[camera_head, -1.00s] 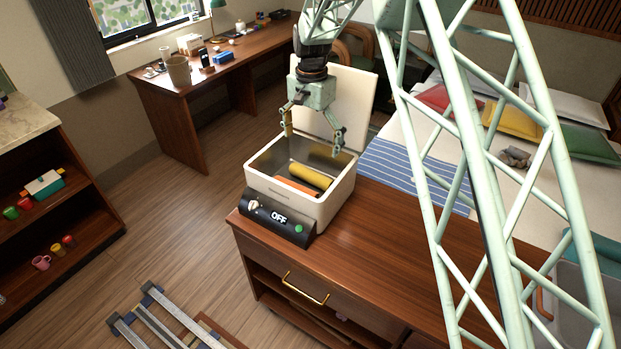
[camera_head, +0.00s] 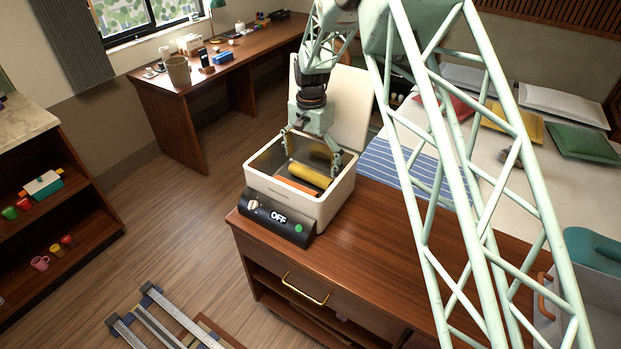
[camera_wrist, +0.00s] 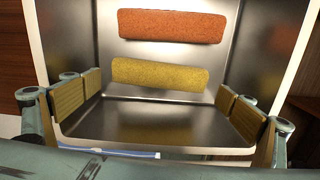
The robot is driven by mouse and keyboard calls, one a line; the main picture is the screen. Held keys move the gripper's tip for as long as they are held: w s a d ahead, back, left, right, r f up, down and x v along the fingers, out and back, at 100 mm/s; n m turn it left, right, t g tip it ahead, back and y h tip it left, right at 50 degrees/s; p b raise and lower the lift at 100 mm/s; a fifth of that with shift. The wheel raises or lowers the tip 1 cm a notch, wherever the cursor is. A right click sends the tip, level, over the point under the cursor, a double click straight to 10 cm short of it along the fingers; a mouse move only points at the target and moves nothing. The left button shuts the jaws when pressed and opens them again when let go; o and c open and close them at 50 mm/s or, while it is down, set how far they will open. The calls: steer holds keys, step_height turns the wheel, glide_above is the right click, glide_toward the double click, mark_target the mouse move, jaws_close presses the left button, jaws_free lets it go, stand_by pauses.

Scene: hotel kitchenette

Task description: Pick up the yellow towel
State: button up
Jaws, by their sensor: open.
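A rolled yellow towel (camera_head: 311,175) lies in an open white box with a metal lining (camera_head: 328,204), beside a rolled orange towel (camera_head: 292,187). In the wrist view the yellow towel (camera_wrist: 160,75) lies across the middle, nearer my gripper than the orange towel (camera_wrist: 171,25). My gripper (camera_head: 312,166) is at the mouth of the box, pointing down, above the towels. Its jaws are wide apart and empty. In the wrist view the finger pads of my gripper (camera_wrist: 160,104) stand left and right of the yellow towel, and neither touches it.
The box's raised lid (camera_head: 345,105) stands behind my gripper. A black control panel marked OFF (camera_head: 278,218) is at the box's front. A bed with pillows (camera_head: 515,122) is beyond.

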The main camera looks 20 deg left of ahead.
mark_target(311, 172)
steer(key=shift+f, duration=0.1)
steer(key=shift+s+f+b, duration=0.1)
steer(key=shift+f+b, duration=0.2)
steer(key=shift+f, duration=2.2)
steer(key=c, duration=0.5)
steer(key=shift+r, duration=0.2)
step_height(311, 172, up, 9)
steer(key=shift+r+p, duration=0.2)
steer(key=shift+p, duration=0.25)
steer(key=shift+r, duration=0.15)
